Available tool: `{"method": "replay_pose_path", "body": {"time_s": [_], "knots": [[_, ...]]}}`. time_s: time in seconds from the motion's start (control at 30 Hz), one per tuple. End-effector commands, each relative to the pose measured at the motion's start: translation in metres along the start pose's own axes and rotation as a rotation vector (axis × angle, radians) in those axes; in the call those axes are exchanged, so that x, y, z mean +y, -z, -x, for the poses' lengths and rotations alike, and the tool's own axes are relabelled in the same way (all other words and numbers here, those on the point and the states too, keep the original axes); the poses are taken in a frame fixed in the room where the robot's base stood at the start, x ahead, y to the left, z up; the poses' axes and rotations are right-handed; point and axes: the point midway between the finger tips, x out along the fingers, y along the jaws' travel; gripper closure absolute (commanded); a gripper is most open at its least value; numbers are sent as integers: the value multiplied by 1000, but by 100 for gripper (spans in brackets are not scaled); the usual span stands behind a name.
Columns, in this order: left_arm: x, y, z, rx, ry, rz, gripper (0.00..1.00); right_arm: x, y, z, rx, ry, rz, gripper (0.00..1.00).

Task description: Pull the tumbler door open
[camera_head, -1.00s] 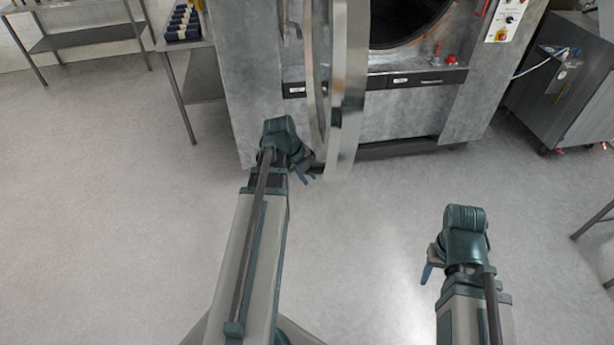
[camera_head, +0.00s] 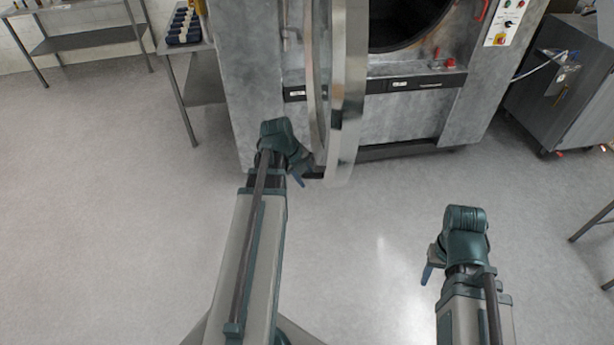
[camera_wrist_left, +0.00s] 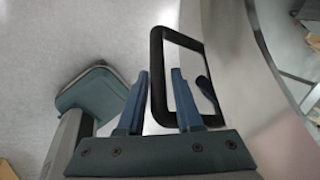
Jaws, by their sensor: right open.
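The tumbler door (camera_head: 347,100), a round metal-rimmed door, stands swung out from the dark drum opening (camera_head: 400,22) in the head view, seen nearly edge-on. Its curved metal rim (camera_wrist_left: 240,70) fills the right of the left wrist view. A black loop handle (camera_wrist_left: 156,65) sits on it. My left gripper (camera_head: 299,180) is low beside the door's left side. In the wrist view its blue fingers (camera_wrist_left: 159,95) are apart, with one handle bar showing in the gap; contact is not visible. My right gripper (camera_head: 428,274) is open and empty, away from the door over the floor.
The grey washer body (camera_head: 245,90) stands behind the door, with a control panel (camera_head: 508,22) at upper right. A metal cabinet (camera_head: 560,90) is at far right. A shelf table (camera_head: 205,85) with dark items is left of the washer. The floor at left is clear.

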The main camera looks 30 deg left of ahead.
Motion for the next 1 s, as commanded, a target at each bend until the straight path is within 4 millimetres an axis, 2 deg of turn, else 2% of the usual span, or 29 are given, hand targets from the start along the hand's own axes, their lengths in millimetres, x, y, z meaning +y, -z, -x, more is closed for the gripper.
{"method": "replay_pose_path", "body": {"time_s": [0.03,0.6,0.77,1.0], "knots": [[-2,0,14,0,0,1,66,1,-1,14,0,0,-1,48],[-2,0,105,-1,1,1,66,9,-6,98,-3,1,-2,48],[-1,-1,116,-1,1,0,66,10,-7,108,-4,2,-6,48],[0,-1,115,-1,1,0,66,10,-7,108,-4,2,-7,48]]}}
